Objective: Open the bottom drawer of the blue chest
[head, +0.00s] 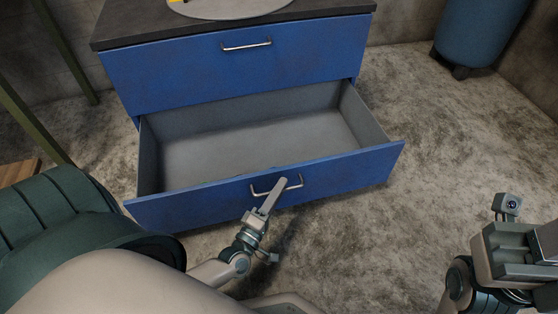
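The blue chest (185,74) stands in the middle of the head view, with a dark top. Its bottom drawer (352,174) is pulled well out, showing a grey, mostly bare inside. The drawer's front has a metal bar handle (295,184). My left gripper (277,187) is at this handle, its fingers overlapping the middle of the bar. I cannot tell whether the fingers are closed around the bar. My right gripper (510,248) is at the lower right edge, apart from the chest, partly cut off; its fingers are not clear.
The upper drawer (300,58) is shut. A round grey plate (225,8) lies on the chest top. A blue tank (480,30) stands at the back right. Green metal legs (65,50) stand at the left. The floor right of the chest is clear.

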